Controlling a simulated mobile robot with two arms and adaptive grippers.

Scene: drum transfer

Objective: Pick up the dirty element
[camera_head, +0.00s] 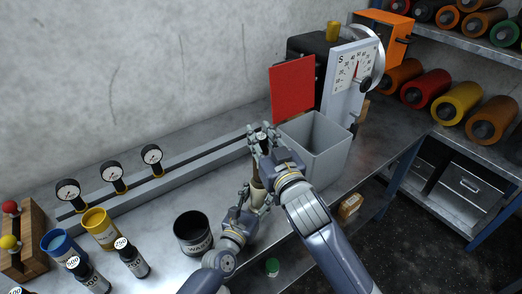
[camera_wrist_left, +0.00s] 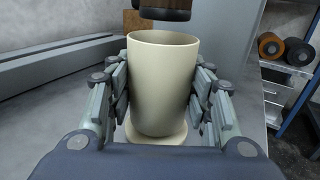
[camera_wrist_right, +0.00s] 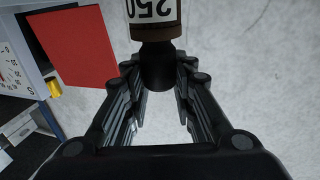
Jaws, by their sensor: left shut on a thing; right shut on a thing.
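My left gripper (camera_head: 247,196) is shut around a cream cup (camera_wrist_left: 162,85), which is upright with its open rim facing up. The cup also shows in the head view (camera_head: 257,187), partly hidden by the fingers. My right gripper (camera_head: 262,142) is shut on a dark brown bottle (camera_wrist_right: 157,62) with a white label reading 250. The dark end of a thing (camera_wrist_left: 165,12) hangs just above the cup's rim in the left wrist view. The cup's inside is mostly hidden. No thing in view can be clearly told as the dirty element.
A grey open bin (camera_head: 325,155) stands right of my grippers, beside a red panel (camera_head: 293,88) and a dial scale (camera_head: 352,75). A black waste pot (camera_head: 193,228), a yellow cup (camera_head: 100,228), a blue cup (camera_head: 62,246) and dark bottles (camera_head: 131,258) stand at left.

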